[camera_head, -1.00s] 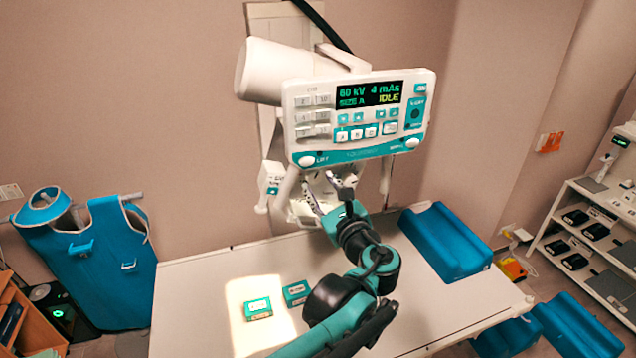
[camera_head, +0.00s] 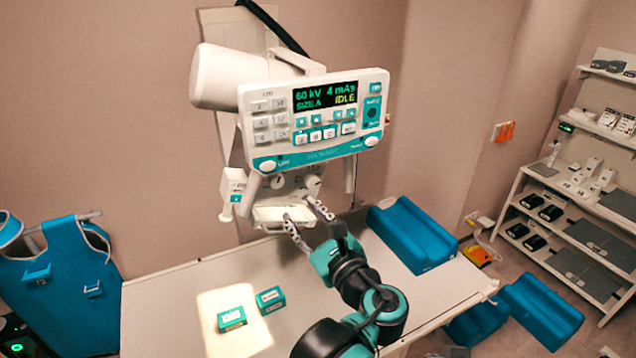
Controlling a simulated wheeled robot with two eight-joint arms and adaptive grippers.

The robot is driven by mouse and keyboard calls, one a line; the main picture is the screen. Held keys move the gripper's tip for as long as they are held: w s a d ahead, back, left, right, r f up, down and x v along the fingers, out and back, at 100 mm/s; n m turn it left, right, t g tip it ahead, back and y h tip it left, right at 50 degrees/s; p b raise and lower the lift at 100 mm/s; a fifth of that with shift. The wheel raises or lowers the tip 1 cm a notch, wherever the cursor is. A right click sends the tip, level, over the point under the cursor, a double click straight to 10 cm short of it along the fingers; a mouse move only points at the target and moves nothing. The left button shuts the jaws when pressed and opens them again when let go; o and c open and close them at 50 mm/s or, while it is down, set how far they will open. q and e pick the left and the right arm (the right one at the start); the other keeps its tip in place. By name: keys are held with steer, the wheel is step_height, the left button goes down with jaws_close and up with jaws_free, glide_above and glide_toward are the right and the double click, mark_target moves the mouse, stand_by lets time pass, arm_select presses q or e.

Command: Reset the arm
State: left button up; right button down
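The panel display reads 60 kV, 4 mAs, SIZE A and IDLE.
Two small green boxes (camera_head: 231,319) (camera_head: 270,299) stand on the white table (camera_head: 160,310), by a lit patch. A blue cushion (camera_head: 412,236) lies at its right end. A blue apron (camera_head: 62,285) hangs at left. A shelf rack (camera_head: 575,215) stands at right.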

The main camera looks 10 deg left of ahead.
arm_select(q)
steer(key=s+a+f+n+g+h+b, duration=0.1)
steer(key=s+a+f+n+g+b, duration=0.25)
steer(key=f, duration=0.55)
steer(key=s+a+f+n+g+h+b, duration=0.1)
steer(key=a+f+n+h+b, duration=0.2)
steer(key=f+b, duration=0.45)
steer(key=s+a+f+n+g+b, duration=0.2)
steer(key=a+f+n+b, duration=0.15)
steer(key=f, duration=0.65)
steer(key=s+d+f+n+h+b, duration=0.1)
steer(key=s+f+n+h+b, duration=0.2)
steer(key=f+n+b, duration=0.3)
steer(key=s+d+f+n+h+b, duration=0.1)
steer(key=s+f+n+h+b, duration=0.2)
steer(key=f, duration=1.2)
steer(key=s+n+b, duration=0.2)
steer(key=s+n, duration=0.1)
steer(key=n, duration=0.2)
steer(key=shift+n+g+h+b, duration=0.35)
steer(key=shift+n+h, duration=0.05)
steer(key=shift+d, duration=0.1)
